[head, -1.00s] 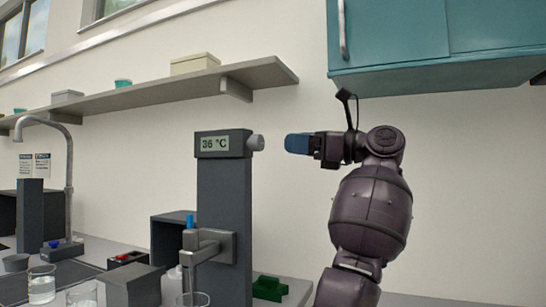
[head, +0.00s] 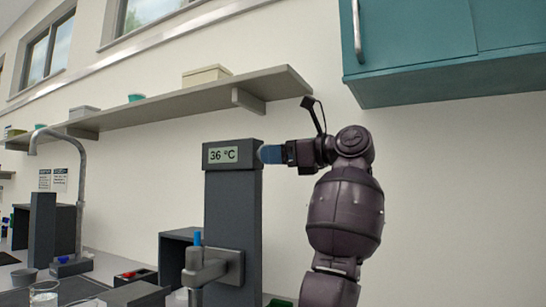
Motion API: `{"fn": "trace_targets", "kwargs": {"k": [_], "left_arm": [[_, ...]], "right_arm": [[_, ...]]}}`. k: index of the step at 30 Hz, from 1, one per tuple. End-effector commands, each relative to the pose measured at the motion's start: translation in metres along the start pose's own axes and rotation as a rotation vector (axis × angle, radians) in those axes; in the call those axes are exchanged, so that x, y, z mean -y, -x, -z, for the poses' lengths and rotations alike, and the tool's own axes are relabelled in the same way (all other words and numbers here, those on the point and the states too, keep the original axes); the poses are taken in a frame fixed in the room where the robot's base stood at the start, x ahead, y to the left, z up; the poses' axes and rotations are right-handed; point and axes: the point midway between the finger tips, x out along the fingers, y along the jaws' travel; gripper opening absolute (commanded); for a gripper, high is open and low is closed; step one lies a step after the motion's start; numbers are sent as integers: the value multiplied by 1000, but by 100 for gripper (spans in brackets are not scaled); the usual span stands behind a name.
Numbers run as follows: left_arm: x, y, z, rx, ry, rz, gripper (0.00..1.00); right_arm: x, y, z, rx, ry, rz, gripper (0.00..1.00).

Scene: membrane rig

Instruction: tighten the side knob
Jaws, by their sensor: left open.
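A dark grey column (head: 232,215) stands on the bench in the head view, topped by a display box (head: 232,154) that reads 36 °C. The side knob is on the right face of this box and is hidden now behind my gripper's fingers. My left gripper (head: 270,154), with blue fingertips, points left at the box's right side, at the knob's place. It is open, with its fingers around or right in front of the knob; I cannot tell which. My right gripper is not in view.
A valve with a blue top (head: 197,262) sits low on the column's front. A wall shelf (head: 180,112) runs above the display box, and a teal cabinet (head: 450,80) hangs at upper right. A tap (head: 80,190) stands at left. The wall right of my arm is clear.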

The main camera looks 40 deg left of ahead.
Motion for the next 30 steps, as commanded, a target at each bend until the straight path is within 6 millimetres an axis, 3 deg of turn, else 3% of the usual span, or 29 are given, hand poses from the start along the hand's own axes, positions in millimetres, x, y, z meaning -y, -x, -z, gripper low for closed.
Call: {"fn": "trace_targets", "kwargs": {"k": [6, 16, 25, 30], "left_arm": [[0, -16, 0, 1, -1, 1, 69], [0, -18, -1, 1, 0, 1, 68], [0, -17, -1, 1, 0, 1, 22], [0, -17, -2, 0, -5, 1, 20]], "right_arm": [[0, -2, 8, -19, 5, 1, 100], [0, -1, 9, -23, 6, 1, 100], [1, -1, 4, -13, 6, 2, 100], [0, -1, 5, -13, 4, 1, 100]]}}
